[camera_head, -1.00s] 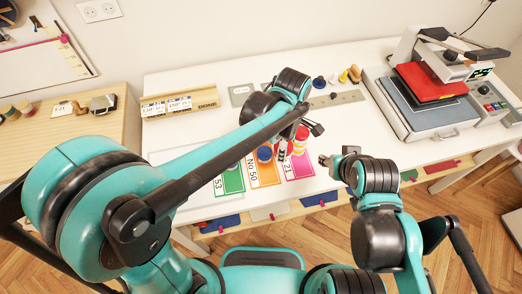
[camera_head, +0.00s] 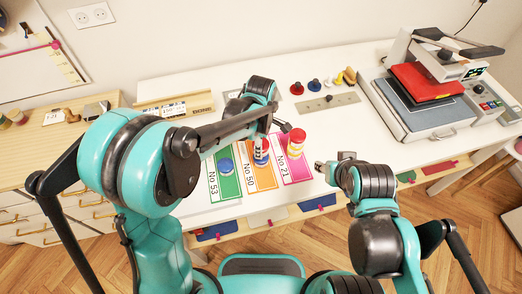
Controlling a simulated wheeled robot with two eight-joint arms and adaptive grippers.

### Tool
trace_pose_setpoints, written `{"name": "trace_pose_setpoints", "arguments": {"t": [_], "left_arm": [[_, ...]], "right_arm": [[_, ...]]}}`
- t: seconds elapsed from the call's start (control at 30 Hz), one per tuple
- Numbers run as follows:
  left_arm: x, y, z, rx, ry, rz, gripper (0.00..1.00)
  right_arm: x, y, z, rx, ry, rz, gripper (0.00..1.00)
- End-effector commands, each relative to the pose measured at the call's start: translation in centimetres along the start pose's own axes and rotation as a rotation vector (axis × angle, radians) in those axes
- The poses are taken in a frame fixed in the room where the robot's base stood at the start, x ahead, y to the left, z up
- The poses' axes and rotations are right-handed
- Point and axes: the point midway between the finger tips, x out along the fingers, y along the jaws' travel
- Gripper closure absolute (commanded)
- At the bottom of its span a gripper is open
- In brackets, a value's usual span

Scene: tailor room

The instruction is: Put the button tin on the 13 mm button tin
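Three coloured cards lie on the white table in the head view: a green card marked No 53 (camera_head: 229,187), an orange card marked No 50 (camera_head: 263,178) and a pink card marked No 21 (camera_head: 294,168). A round blue tin-like piece (camera_head: 225,165) stands on the green card. A red and yellow stack (camera_head: 296,143) stands on the pink one. A blue piece with red and white parts (camera_head: 260,156) shows at the orange card. I cannot read any 13 mm label. My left gripper (camera_head: 271,139) is over the orange card; its grip is unclear. My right gripper (camera_head: 330,169) is right of the pink card, apart from the stacks.
A heat press (camera_head: 430,95) with a red pad stands at the back right. A metal ruler (camera_head: 330,104) and small knobs, one red (camera_head: 296,88), lie behind the cards. A wooden box (camera_head: 180,106) is at the left. Table between ruler and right gripper is clear.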

Motion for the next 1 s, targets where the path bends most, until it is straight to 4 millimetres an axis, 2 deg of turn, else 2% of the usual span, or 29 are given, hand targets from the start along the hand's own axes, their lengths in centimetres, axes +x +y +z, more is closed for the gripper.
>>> {"name": "trace_pose_setpoints", "arguments": {"t": [0.1, 0.2, 0.57, 0.6, 0.67, 0.7, 1.0], "left_arm": [[2.1, 0.0, 0.0, 0.0, 0.0, 0.0, 0.84], [3.2, 0.0, 0.0, 0.0, 0.0, 0.0, 0.84], [3.6, 0.0, 0.0, 0.0, 0.0, 0.0, 0.84], [3.7, 0.0, 0.0, 0.0, 0.0, 0.0, 0.5], [3.6, 0.0, 0.0, 0.0, 0.0, 0.0, 0.34], [3.5, 0.0, 0.0, 0.0, 0.0, 0.0, 0.32], [3.4, 0.0, 0.0, 0.0, 0.0, 0.0, 0.32]], "right_arm": [[0.6, 0.0, 0.5, 0.0, 0.0, 0.0, 0.6], [0.9, 0.0, 0.6, 0.0, 0.0, 0.0, 0.6], [1.1, 0.0, 0.8, 0.0, 0.0, 0.0, 0.6], [1.1, 0.0, 0.8, 0.0, 0.0, 0.0, 0.6], [1.1, 0.0, 0.8, 0.0, 0.0, 0.0, 0.6], [1.0, 0.0, 0.8, 0.0, 0.0, 0.0, 0.6], [0.9, 0.0, 0.7, 0.0, 0.0, 0.0, 0.6]]}}
